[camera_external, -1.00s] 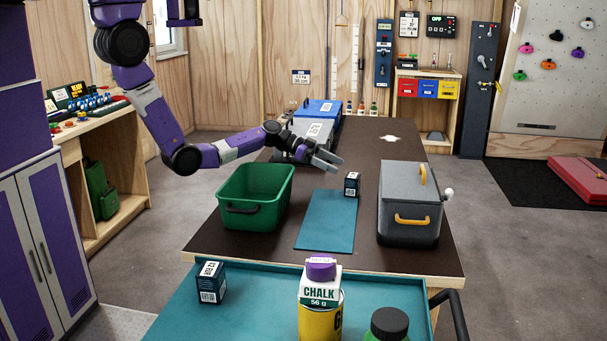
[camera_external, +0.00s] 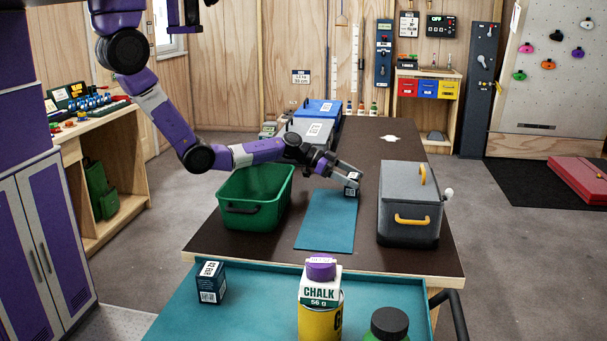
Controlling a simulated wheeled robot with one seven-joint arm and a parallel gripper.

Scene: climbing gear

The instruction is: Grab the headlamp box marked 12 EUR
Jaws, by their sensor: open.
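A small dark box with a white label (camera_external: 352,189) stands on the dark table at the right edge of the teal mat; its print is too small to read. My gripper (camera_external: 350,177) is open at this box, with its fingers reaching over and beside its upper part. I cannot tell whether they touch it. A second dark box (camera_external: 211,283) stands on the teal surface at the front left.
A green bin (camera_external: 240,215) stands left of the teal mat (camera_external: 327,225), under my arm. A grey lidded case (camera_external: 410,210) stands to the right. Grey and blue boxes lie at the back.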

